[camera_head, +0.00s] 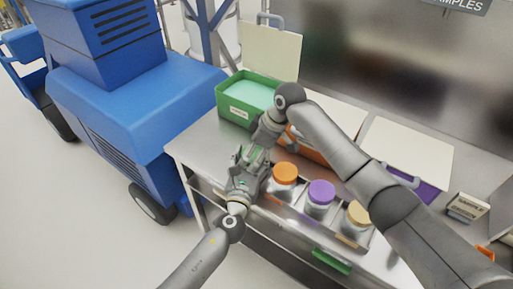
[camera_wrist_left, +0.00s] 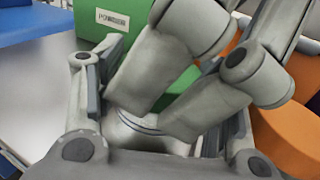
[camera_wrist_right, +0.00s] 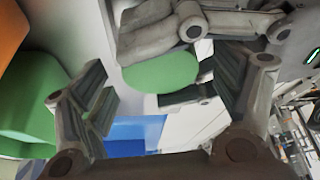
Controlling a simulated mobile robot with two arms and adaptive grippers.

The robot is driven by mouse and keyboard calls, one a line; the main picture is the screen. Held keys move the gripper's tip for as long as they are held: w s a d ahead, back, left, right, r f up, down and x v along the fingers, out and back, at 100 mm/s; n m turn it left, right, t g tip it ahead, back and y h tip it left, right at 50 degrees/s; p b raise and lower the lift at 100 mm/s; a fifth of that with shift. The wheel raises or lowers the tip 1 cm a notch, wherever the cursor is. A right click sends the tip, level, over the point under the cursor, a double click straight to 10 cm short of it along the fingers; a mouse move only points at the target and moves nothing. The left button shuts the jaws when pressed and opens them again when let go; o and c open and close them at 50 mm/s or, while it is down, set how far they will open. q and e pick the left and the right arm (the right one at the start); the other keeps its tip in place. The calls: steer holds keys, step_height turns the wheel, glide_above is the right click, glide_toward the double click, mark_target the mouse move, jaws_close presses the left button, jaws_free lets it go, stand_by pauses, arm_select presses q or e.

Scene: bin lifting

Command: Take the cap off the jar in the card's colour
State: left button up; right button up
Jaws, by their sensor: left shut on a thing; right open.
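A jar with a green cap (camera_wrist_right: 160,72) stands between my two grippers, mostly hidden in the head view. My left gripper (camera_head: 247,176) is shut on this jar, whose clear rim (camera_wrist_left: 140,125) shows between its fingers in the left wrist view. My right gripper (camera_head: 259,146) is open, with its fingers spread around the green cap in the right wrist view. I cannot tell whether they touch it. An orange-capped jar (camera_head: 285,174), a purple-capped jar (camera_head: 320,194) and a tan-capped jar (camera_head: 358,214) stand in a row to the right.
A green bin (camera_head: 233,107) stands at the back left of the metal table, with an orange bin (camera_head: 310,152) and a purple bin (camera_head: 428,192) further right. A small pale printed block (camera_head: 468,207) stands at the right. A blue machine (camera_head: 130,100) stands left of the table.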

mark_target(254, 154)
steer(key=shift+c, duration=0.3)
steer(key=c, duration=1.1)
steer(key=shift+c, duration=0.2)
steer(key=shift+r, duration=0.2)
steer(key=shift+r, duration=0.9)
steer(key=shift+r, duration=0.15)
steer(key=shift+r, duration=1.85)
arm_select(q)
steer(key=o, duration=1.5)
